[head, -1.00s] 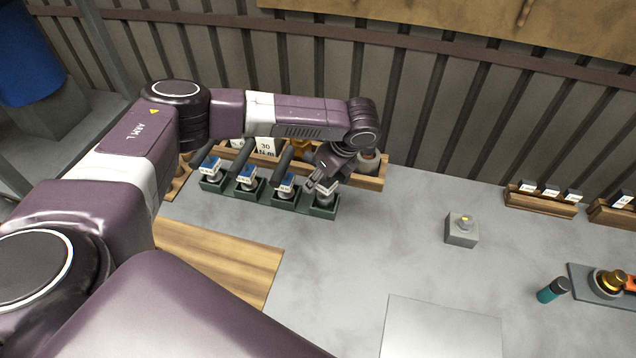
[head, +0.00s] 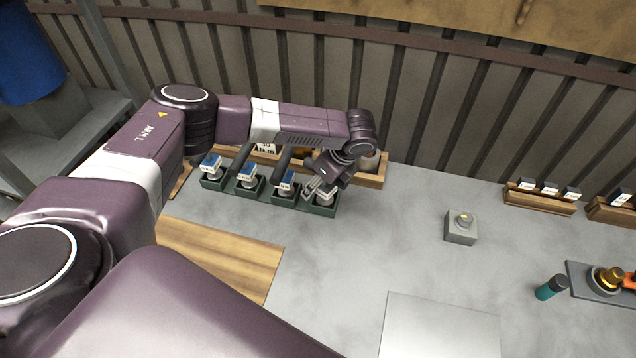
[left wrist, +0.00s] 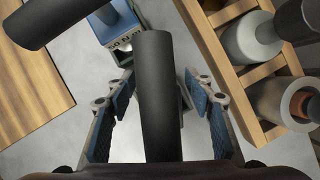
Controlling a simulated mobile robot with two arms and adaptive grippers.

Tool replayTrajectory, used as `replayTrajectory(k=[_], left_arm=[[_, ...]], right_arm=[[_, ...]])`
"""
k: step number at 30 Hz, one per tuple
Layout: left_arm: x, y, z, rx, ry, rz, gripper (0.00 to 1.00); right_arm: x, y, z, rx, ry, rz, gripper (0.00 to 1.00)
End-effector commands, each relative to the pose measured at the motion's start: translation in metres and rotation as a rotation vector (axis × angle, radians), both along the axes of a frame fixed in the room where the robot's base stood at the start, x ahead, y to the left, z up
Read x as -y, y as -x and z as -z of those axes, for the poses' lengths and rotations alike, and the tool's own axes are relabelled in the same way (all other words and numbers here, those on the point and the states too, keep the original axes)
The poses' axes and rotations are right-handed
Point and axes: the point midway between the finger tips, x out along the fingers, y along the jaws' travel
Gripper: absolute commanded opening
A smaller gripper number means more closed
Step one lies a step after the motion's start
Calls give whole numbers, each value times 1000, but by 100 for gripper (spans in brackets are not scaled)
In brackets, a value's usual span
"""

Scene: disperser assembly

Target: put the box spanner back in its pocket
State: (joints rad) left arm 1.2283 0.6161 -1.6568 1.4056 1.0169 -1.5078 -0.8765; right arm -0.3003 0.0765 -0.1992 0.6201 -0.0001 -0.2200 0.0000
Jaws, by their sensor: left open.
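A row of green pockets (head: 270,195) stands at the back left in the head view. I cannot tell from the labels which is the box spanner. My left gripper (head: 318,186) is over the rightmost pocket, at the pale tool (head: 325,194) there, and partly hides it. In the left wrist view my left gripper (left wrist: 158,80) is open, with a dark round handle (left wrist: 157,100) between its blue-padded fingers. Clear gaps show on both sides of it. My right gripper is not in view.
A wooden rack (head: 372,183) with round parts stands right behind the pockets; it also shows close at the right in the left wrist view (left wrist: 232,78). A wooden board (head: 225,255) lies in front. A grey button box (head: 461,230) stands right, with clear bench between.

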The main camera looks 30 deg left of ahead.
Motion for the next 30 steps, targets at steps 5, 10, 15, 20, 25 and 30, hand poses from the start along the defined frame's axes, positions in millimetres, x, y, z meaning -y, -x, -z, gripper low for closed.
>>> replayTrajectory(k=[5,10,15,20,25,30], left_arm=[[3,0,-9,2,2,0,48],[15,1,-37,5,2,1,48],[30,4,-72,4,3,1,48],[40,6,-97,2,1,0,48],[46,8,-111,1,1,-1,48],[46,8,-114,-1,1,0,48]], right_arm=[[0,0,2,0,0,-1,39],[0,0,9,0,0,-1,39],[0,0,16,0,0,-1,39],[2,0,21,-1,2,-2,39],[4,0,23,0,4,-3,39],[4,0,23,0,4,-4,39]])
